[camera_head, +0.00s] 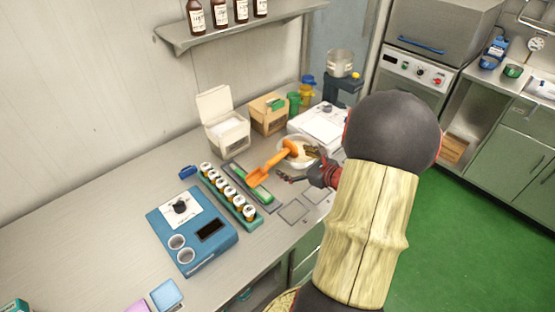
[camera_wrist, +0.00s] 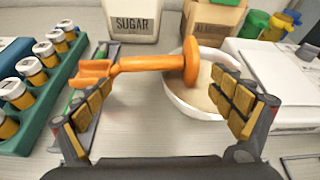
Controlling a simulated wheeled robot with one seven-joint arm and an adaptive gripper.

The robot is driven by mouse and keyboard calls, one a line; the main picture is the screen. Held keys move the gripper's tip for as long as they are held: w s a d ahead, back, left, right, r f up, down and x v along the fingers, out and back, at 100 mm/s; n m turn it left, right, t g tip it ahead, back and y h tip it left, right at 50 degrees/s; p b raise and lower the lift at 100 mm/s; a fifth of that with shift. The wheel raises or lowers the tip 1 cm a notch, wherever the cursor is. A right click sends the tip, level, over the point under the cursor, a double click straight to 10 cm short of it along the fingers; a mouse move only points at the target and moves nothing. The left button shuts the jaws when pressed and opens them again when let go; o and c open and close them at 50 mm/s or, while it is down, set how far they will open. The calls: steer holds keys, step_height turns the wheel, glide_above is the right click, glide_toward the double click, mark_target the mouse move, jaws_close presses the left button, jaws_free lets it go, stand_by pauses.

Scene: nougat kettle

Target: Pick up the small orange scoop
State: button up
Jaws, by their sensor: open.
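The orange scoop (camera_head: 268,166) shows in the head view with its wide end over the tray area and its round end by the white bowl (camera_head: 284,162). In the wrist view the scoop (camera_wrist: 148,64) runs crosswise, its round knob overlapping the bowl (camera_wrist: 184,104), which holds a pale powder. I cannot tell exactly what supports the scoop. My gripper (camera_head: 296,164) is open and empty, close to the scoop. In the wrist view my gripper's fingers (camera_wrist: 165,88) are spread wide, with the scoop just beyond them and nothing held between.
A green rack of several capped vials (camera_head: 230,197) and a blue device (camera_head: 192,230) stand left. A white sugar bin (camera_head: 222,125) and a cardboard box (camera_head: 268,115) stand behind. A white scale-like device (camera_wrist: 285,85) is close on the right.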

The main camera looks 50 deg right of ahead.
mark_target(283, 158)
steer(key=b+x, duration=0.1)
steer(key=x, duration=0.5)
steer(key=shift+w+a+f+b, duration=0.1)
steer(key=shift+w+a+b, duration=0.15)
steer(key=shift+b, duration=0.15)
steer(key=shift+d, duration=0.1)
steer(key=shift+c, duration=0.9)
steer(key=c, duration=0.7)
steer(key=shift+c, duration=0.5)
